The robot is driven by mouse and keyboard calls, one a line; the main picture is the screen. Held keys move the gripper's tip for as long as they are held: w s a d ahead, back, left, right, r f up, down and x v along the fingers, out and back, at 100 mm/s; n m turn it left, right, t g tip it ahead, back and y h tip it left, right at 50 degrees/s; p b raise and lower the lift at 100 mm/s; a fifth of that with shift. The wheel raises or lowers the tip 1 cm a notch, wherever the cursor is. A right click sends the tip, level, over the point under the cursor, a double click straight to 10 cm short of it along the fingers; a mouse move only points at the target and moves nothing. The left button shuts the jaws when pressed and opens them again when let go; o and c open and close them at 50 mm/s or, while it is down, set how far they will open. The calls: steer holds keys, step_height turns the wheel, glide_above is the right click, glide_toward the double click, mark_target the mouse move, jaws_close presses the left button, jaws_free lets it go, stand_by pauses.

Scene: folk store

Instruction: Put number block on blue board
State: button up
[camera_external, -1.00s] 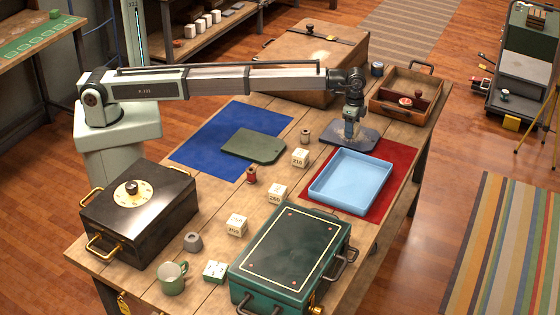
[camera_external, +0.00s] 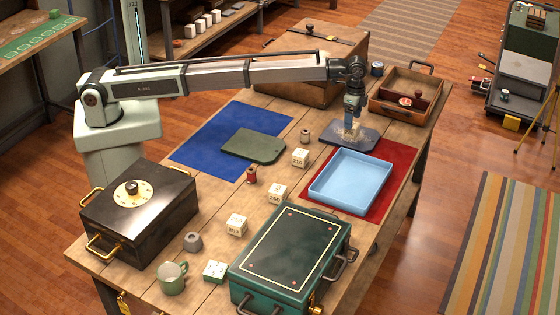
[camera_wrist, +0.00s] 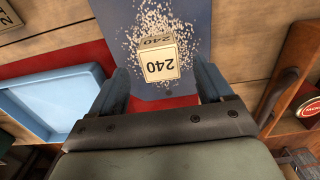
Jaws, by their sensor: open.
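The number block (camera_wrist: 158,60), a cream cube marked 240, sits on the dark blue board (camera_wrist: 195,20) in the wrist view. White specks surround it on the board. In the external view the block (camera_external: 348,134) stands on the blue board (camera_external: 367,137), just under my gripper (camera_external: 353,113). My gripper (camera_wrist: 160,85) is open. Its fingers lie to either side of the block's near end in the wrist view, with gaps between them and the block.
A light blue tray (camera_external: 350,205) on a red mat (camera_external: 399,160) lies in front of the board. A wooden tray (camera_external: 397,107) is right of the board. A blue mat (camera_external: 200,150) holds a dark green board (camera_external: 253,146).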

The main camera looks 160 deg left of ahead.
step_height(320, 180, up, 8)
steer(key=shift+f, duration=0.2)
